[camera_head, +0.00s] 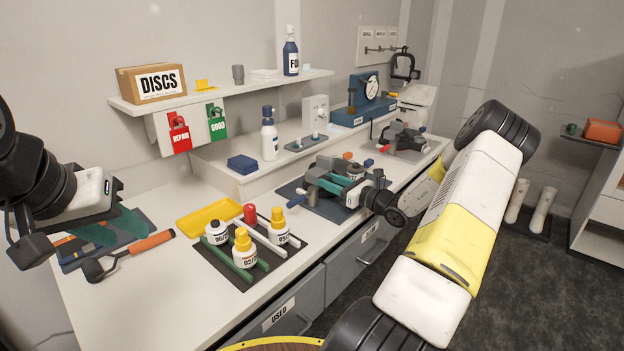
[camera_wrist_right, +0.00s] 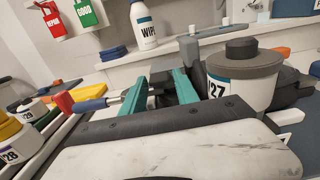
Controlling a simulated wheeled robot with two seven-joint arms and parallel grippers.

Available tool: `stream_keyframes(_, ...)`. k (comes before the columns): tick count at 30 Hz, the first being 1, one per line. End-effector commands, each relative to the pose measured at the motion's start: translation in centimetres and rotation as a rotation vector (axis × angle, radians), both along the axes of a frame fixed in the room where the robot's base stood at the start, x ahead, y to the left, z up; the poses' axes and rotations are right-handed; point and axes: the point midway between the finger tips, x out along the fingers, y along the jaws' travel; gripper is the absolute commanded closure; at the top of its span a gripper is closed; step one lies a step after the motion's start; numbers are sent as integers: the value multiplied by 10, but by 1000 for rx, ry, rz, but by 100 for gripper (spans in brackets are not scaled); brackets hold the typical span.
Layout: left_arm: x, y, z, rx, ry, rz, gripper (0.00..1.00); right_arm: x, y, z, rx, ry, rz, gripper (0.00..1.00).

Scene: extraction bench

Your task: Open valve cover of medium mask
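A dark grey mask-like assembly (camera_head: 322,172) sits on a blue-grey mat in the middle of the bench; its size and valve cover cannot be made out. My right gripper (camera_head: 338,186) reaches over it from the right. In the right wrist view, the right gripper's teal fingers (camera_wrist_right: 160,92) are apart, with a dark block between them; whether they touch it is unclear. Another dark mask-like unit (camera_head: 402,136) lies farther back.
A hammer-like tool with an orange handle (camera_head: 148,242) lies at left. A yellow tray (camera_head: 212,214) and several small bottles, one with a yellow cap (camera_head: 244,250), stand left of the assembly.

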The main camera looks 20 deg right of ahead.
Motion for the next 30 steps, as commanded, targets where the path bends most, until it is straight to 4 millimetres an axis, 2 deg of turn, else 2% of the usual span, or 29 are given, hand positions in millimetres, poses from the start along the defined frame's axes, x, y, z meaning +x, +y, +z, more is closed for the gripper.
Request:
stream_keyframes(8, 0, 0, 0, 0, 0, 0, 64, 1, 1, 0, 0, 0, 0, 66)
stream_keyframes(13, 0, 0, 0, 0, 0, 0, 64, 1, 1, 0, 0, 0, 0, 99)
stream_keyframes(30, 0, 0, 0, 0, 0, 0, 64, 1, 0, 0, 0, 0, -1, 100)
